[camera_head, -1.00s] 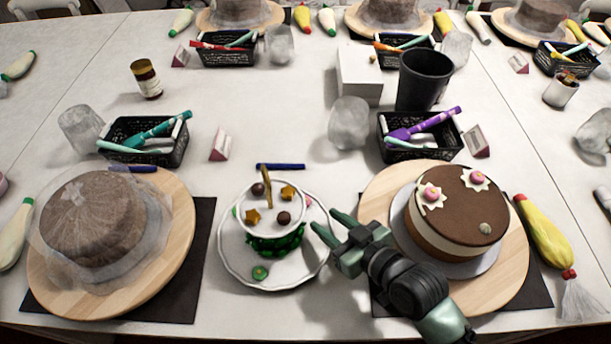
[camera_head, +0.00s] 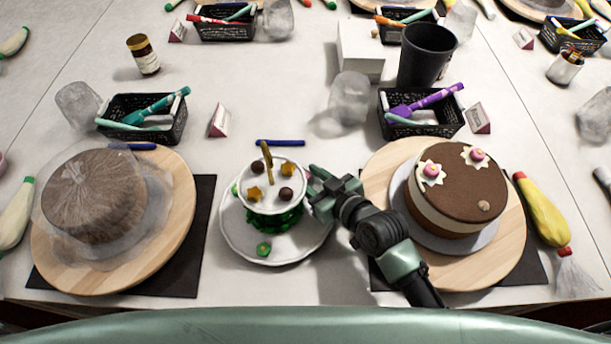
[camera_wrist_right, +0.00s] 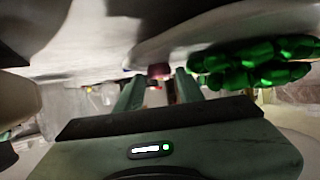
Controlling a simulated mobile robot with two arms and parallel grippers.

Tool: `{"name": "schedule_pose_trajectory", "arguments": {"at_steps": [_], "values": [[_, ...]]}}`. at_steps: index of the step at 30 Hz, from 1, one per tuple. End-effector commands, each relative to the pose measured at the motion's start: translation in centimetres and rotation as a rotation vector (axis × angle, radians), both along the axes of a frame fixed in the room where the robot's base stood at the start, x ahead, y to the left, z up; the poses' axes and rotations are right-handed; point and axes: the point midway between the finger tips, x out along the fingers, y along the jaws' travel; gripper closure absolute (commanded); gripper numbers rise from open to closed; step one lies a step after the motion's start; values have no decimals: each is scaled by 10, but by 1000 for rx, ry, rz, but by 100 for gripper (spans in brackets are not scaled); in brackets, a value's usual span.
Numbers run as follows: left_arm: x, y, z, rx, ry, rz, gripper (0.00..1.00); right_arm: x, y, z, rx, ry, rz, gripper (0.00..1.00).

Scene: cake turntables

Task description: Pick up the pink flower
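A white plate (camera_head: 237,244) at the center holds a small white bowl (camera_head: 272,207) with brown and gold pieces. Green pieces lie around the bowl, also seen in the wrist view (camera_wrist_right: 255,62). My right gripper (camera_head: 314,184) is at the plate's right edge, beside the bowl, with its fingers apart. In the right wrist view a small dark-pink piece (camera_wrist_right: 158,71), perhaps the pink flower, shows between the open fingertips; contact cannot be told. In the head view the gripper mostly hides that spot. My left gripper is out of view.
A chocolate cake (camera_head: 458,190) with two pink-centered white flowers stands on a board to the right. A wrapped cake (camera_head: 92,195) is on the left. A blue pen (camera_head: 280,142) lies behind the plate. Black baskets (camera_head: 143,118) stand further back.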

Motion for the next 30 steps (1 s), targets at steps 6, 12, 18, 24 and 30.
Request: {"name": "schedule_pose_trajectory", "arguments": {"at_steps": [6, 12, 18, 24, 30], "values": [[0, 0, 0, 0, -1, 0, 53, -3, 0, -5, -5, 11, 2, 100], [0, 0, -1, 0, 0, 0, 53, -3, 0, -6, -6, 15, 3, 100], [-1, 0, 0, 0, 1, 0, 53, -4, 0, -6, -6, 16, 3, 100], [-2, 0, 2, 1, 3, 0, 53, -3, 0, 8, -5, 11, 4, 100], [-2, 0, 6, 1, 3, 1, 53, -1, 0, 42, -3, 4, 3, 100]]}}
